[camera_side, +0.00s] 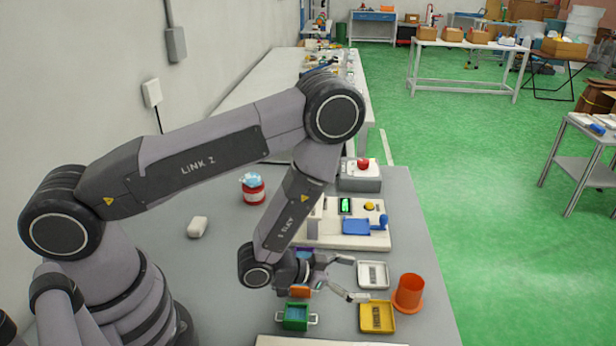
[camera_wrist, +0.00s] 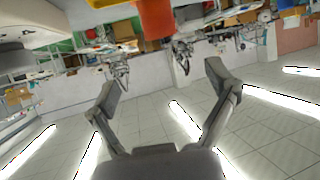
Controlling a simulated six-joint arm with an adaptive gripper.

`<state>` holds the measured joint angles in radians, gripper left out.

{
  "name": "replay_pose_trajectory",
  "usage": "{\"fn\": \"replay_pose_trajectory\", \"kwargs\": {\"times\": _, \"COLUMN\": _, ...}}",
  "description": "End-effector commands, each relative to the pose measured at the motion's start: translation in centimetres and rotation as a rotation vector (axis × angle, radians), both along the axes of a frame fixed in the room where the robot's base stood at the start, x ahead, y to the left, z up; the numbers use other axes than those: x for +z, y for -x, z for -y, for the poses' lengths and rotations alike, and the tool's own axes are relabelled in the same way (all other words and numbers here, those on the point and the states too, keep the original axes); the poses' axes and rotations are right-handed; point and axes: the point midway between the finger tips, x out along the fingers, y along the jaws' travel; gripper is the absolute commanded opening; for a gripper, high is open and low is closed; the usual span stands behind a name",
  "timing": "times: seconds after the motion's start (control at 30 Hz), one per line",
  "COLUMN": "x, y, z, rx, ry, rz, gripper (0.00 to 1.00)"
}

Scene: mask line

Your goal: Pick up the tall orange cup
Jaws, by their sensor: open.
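The tall orange cup (camera_side: 411,288) stands upright on the table near its right edge, with a wide orange rim at its base. In the wrist view part of the orange cup (camera_wrist: 157,18) shows at the top edge, cut off by the frame. My gripper (camera_side: 351,280) is open and empty to the left of the cup, apart from it, with its fingers pointing toward the cup's side. In the wrist view both fingers of my gripper (camera_wrist: 162,84) are spread wide with nothing between them.
A yellow tray (camera_side: 363,329) lies just left of the cup's base and a white tray (camera_side: 362,284) behind it. A green container (camera_side: 296,317) with handles stands under my wrist. A panel with a blue lever (camera_side: 358,227) and a red-button box (camera_side: 360,184) stand farther back.

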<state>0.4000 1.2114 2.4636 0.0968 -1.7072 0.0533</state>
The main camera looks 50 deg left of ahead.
Motion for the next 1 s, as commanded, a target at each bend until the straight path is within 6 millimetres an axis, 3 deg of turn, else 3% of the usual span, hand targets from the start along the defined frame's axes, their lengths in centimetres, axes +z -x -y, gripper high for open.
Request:
{"fn": "replay_pose_trajectory", "kwargs": {"times": 0.4, "x": -2.8, "y": -5.9, "z": 3.3, "rx": -0.001, "ry": 0.003, "rz": 0.004, "gripper": 0.85}}
{"fn": "replay_pose_trajectory", "kwargs": {"times": 1.0, "x": -5.5, "y": -10.8, "z": 5.9, "rx": 0.000, "ry": 0.001, "rz": 0.002, "gripper": 0.85}}
